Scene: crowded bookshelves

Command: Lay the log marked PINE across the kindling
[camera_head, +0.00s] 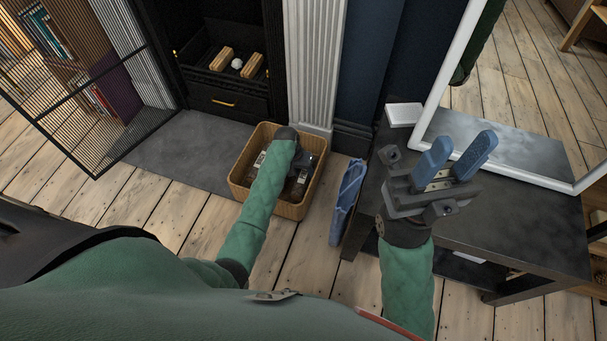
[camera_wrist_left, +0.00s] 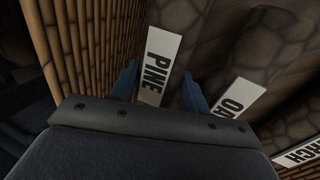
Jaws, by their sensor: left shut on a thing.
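The log marked PINE (camera_wrist_left: 158,68) stands in a wicker basket (camera_head: 240,187), its white label between the blue fingers of my left gripper (camera_wrist_left: 155,90). The gripper is shut on this log. In the head view my left gripper (camera_head: 303,172) reaches down into the basket and hides much of its contents. The kindling (camera_head: 222,59), two pale sticks with a white lump between them, lies in the open black fireplace at the upper left. My right gripper (camera_head: 455,165) is empty, its blue fingers apart, above the dark table.
Logs with labels reading partly "OA" (camera_wrist_left: 234,98) and "CH" (camera_wrist_left: 299,153) sit beside the PINE log. A mesh screen door (camera_head: 85,110) stands open left of the fireplace. A grey hearth slab (camera_head: 190,150) is clear. A dark table (camera_head: 530,220) and white-framed mirror stand right.

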